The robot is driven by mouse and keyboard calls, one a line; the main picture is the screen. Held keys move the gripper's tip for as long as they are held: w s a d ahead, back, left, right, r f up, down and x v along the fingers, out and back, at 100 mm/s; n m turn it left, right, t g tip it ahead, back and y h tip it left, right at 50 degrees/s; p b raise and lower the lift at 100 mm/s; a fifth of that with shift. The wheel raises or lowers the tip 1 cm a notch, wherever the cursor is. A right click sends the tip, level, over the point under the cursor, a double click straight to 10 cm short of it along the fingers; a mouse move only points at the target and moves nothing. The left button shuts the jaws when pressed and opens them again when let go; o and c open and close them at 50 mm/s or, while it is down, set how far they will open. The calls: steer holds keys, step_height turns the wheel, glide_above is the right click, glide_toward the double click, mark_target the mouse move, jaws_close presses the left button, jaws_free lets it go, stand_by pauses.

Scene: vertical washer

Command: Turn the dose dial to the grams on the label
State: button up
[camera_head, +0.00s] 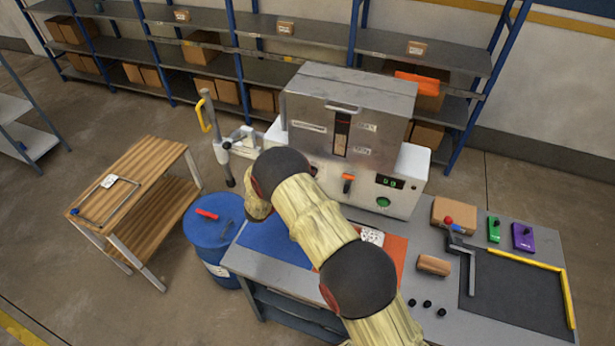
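The washer (350,100) is a steel and white machine on the workbench, with a dark vertical window and small labels (367,127) too small to read. Its front carries an orange-tipped lever (348,181), a lit green display (390,182) and a green button (383,202). A small dark, reddish part (313,169) on the front left is partly behind my arm; I cannot tell if it is the dose dial. My arm crosses the bench and bends down left of the washer front. My gripper is hidden behind the arm.
A blue mat (270,243) and an orange mat (394,251) lie under the arm. A cardboard box (453,214), a brown block (434,265), a green box (494,229) and a purple box (523,237) stand right. A blue drum (214,240) and wooden table (135,185) stand left.

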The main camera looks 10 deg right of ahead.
steer(key=v, duration=1.2)
stand_by(0.4)
